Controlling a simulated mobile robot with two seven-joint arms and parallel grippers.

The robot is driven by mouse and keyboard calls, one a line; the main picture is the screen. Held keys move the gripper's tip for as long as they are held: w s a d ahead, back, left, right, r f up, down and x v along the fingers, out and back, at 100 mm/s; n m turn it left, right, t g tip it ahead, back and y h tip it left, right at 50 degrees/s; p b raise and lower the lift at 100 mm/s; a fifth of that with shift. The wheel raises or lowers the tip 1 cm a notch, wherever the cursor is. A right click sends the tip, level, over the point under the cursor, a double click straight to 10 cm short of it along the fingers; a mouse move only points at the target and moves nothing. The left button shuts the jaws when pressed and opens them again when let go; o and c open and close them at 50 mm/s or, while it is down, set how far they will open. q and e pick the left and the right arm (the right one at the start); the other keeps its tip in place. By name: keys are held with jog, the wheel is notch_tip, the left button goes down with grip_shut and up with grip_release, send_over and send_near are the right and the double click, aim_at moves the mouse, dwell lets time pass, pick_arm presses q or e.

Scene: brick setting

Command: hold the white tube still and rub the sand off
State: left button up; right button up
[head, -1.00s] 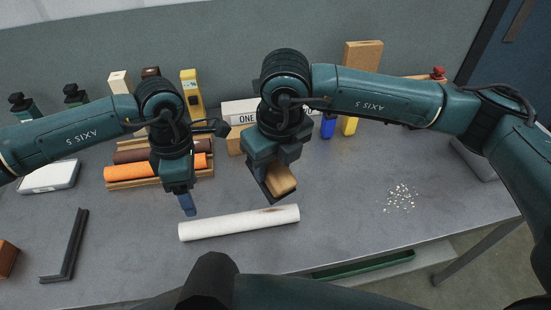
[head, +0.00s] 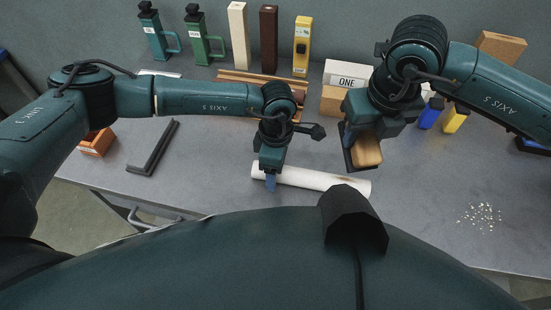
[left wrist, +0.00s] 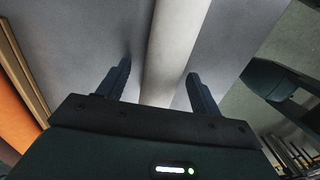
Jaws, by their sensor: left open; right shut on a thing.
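The white tube (head: 310,179) lies on the grey table, slightly slanted; a faint brownish patch shows near its right end. My left gripper (head: 271,182) is open over the tube's left part in the head view. In the left wrist view the tube (left wrist: 176,45) runs between the two spread fingers of this gripper (left wrist: 160,88), with a gap on both sides. My right gripper (head: 352,148) is shut on a tan wooden block (head: 368,152), held tilted just above the tube's right end. The block's underside is hidden.
Pale grains (head: 480,217) lie scattered on the table at right. A dark angle bar (head: 153,148) and an orange-brown block (head: 97,143) lie at left. Bottles, upright bars and a block labelled ONE (head: 347,74) stand behind. Table between tube and grains is clear.

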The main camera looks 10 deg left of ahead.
pick_arm(q)
jog(key=shift+c, duration=0.4)
jog(key=c, duration=1.2)
